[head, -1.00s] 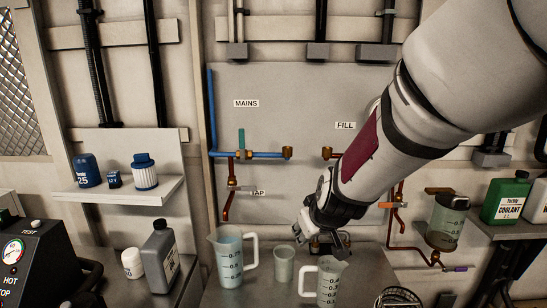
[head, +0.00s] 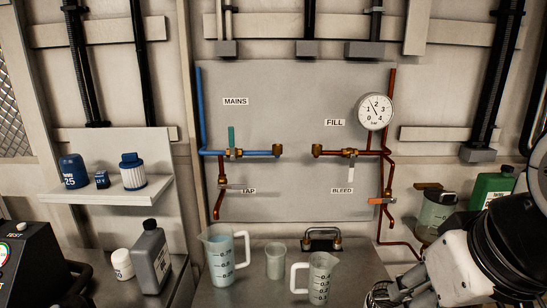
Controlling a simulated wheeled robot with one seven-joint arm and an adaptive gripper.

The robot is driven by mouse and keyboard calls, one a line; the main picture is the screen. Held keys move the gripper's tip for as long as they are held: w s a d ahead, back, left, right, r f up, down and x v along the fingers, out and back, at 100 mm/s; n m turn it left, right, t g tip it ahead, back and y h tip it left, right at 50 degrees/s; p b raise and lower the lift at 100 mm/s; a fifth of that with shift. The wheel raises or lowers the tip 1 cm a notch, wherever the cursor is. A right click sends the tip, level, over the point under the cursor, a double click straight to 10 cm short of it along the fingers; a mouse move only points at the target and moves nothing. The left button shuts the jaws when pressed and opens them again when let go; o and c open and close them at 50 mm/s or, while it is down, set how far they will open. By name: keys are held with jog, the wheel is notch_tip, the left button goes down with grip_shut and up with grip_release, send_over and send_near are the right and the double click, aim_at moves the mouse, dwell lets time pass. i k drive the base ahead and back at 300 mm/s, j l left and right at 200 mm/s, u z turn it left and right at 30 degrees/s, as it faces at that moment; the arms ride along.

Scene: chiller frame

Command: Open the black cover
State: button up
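I cannot tell for certain which thing is the black cover. A clear reservoir tank (head: 437,215) at the right of the panel has a dark top (head: 440,196), partly overlapped by an orange-brown lever; this may be it. My gripper (head: 382,296) is at the lower right, below and left of the tank and apart from it. Its fingers are small, dark and partly cut off by the frame's lower edge, so their opening does not show clearly. I see nothing held in it.
Two measuring jugs (head: 221,262) (head: 318,278), a cup (head: 276,262) and a black hose loop (head: 322,240) stand on the metal bench. A green coolant can (head: 490,188) stands at the right. A pipe panel (head: 290,90) with a gauge (head: 375,112) is behind.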

aim_at(438, 196)
jog(key=z, duration=0.75)
jog(key=i+l+u, duration=0.55)
jog(key=l+u, duration=0.15)
jog(key=l, duration=0.2)
